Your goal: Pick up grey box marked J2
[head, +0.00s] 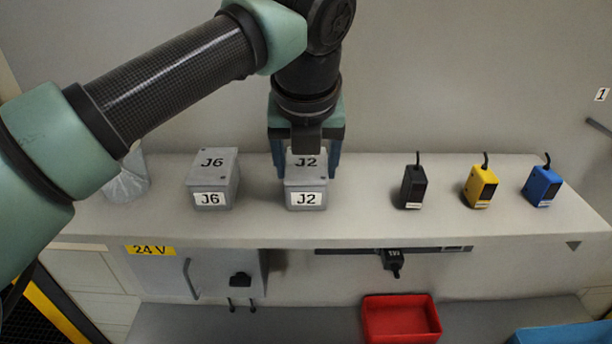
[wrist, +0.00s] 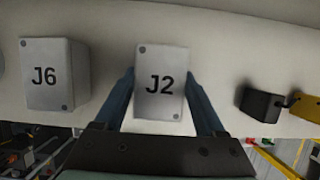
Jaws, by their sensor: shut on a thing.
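The grey box marked J2 (head: 306,198) stands upright on the pale shelf, right of the grey box marked J6 (head: 212,184). My gripper (head: 306,168) comes down on the J2 box from above, with one blue finger along its left side and one along its right. In the wrist view the J2 box (wrist: 160,84) lies between the two fingers (wrist: 162,90), and the gripper is shut on it. The box appears to rest on the shelf still. The J6 box also shows in the wrist view (wrist: 52,76), apart from the left finger.
On the shelf (head: 360,215) to the right stand a black sensor (head: 412,187), a yellow sensor (head: 480,187) and a blue sensor (head: 542,187). A clear bag-like thing (head: 128,182) is at the left. A red bin (head: 400,320) and a blue bin (head: 565,335) are below.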

